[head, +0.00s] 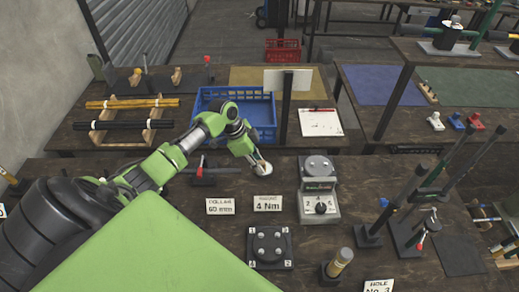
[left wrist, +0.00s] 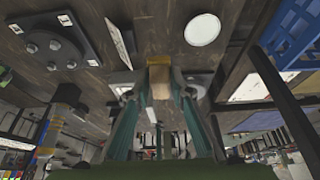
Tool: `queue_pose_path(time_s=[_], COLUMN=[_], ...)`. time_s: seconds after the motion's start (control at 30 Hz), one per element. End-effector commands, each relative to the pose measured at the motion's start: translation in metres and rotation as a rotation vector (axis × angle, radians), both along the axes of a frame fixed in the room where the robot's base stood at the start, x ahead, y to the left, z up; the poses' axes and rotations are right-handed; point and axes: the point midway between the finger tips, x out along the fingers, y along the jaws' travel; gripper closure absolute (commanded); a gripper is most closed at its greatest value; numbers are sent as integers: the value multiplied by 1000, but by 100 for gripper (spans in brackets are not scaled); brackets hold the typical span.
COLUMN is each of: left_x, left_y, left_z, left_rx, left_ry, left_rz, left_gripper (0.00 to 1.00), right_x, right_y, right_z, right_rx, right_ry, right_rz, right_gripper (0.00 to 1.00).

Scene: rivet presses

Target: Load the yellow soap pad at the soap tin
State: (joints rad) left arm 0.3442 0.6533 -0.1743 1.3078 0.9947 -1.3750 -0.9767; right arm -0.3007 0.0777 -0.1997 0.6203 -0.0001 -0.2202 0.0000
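The tin also shows as a pale disc in the left wrist view (left wrist: 202,29). In that view my left gripper (left wrist: 160,92) has its two fingers around a tan block with a yellow end, the yellow soap pad (left wrist: 158,72). The pad looks apart from the tin in that view. In the head view the pad is hidden by the gripper. My right gripper is in neither view.
A grey press with a dial (head: 319,190) stands right of the tin. Small signs (head: 268,203) and a black plate with studs (head: 269,247) are nearer. A blue crate (head: 237,108) and a post (head: 286,107) are behind. Upright tools (head: 405,190) crowd the right side.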

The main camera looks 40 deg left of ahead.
Motion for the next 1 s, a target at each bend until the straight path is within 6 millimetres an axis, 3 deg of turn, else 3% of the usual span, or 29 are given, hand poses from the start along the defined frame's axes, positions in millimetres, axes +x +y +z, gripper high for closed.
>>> queue_pose_path(time_s=[0.03,0.07,0.33,0.7,1.0], left_x=[0,0,7,55,78], left_y=[0,0,2,18,34], left_z=[0,0,-5,-31,-39], left_rx=[0,0,7,33,12], left_ry=[0,0,3,14,0], left_rz=[0,0,40,450,733], left_gripper=[90,97,97,97,97], right_x=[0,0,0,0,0], right_y=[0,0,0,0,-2], right_z=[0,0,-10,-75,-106], right_rx=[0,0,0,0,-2], right_ry=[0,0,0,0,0], right_rz=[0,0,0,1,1], right_gripper=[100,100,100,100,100])
